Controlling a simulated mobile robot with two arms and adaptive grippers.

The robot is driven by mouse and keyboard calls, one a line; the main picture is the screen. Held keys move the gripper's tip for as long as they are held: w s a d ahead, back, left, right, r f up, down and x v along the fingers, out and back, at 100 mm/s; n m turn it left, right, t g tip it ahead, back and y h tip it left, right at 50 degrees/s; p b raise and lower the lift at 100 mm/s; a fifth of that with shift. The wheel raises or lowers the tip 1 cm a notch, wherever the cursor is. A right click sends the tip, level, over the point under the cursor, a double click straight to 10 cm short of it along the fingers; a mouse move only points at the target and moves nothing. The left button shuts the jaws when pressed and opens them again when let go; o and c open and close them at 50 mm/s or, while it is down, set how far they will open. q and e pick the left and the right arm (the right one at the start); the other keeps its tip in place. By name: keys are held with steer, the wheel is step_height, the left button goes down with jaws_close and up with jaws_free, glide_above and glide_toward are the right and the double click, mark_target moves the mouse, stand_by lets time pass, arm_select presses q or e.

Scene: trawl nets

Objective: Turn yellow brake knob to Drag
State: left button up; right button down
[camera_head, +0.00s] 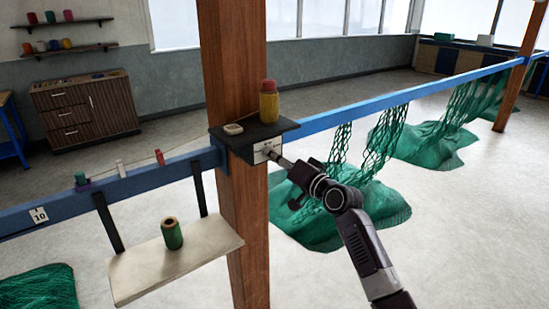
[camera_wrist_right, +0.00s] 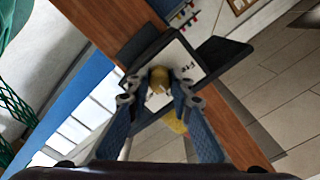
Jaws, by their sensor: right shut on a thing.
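The yellow brake knob (camera_wrist_right: 159,76) shows in the right wrist view, on a white label plate (camera_wrist_right: 186,60) with dark lettering that I cannot read surely. My right gripper (camera_wrist_right: 159,88) is shut on the knob, one fingertip on each side. In the head view my right gripper (camera_head: 275,155) reaches from the lower right to the white plate (camera_head: 262,150) on the front of a black shelf bracket (camera_head: 240,143), and its fingers hide the knob. The knob's pointing direction is not clear. My left gripper is not in view.
The bracket sits on a wooden post (camera_head: 235,60) where a blue rail (camera_head: 380,99) meets it. A yellow spool with a red top (camera_head: 269,103) and a small pale block (camera_head: 233,129) stand on it. Green nets (camera_head: 330,215) hang behind my arm. A white shelf (camera_head: 140,283) holds a green spool (camera_head: 172,234).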

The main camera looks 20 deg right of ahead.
steer(key=c, duration=1.7)
jaws_free()
steer(key=shift+c, duration=0.2)
steer(key=shift+s+d, duration=0.1)
steer(key=v, duration=1.2)
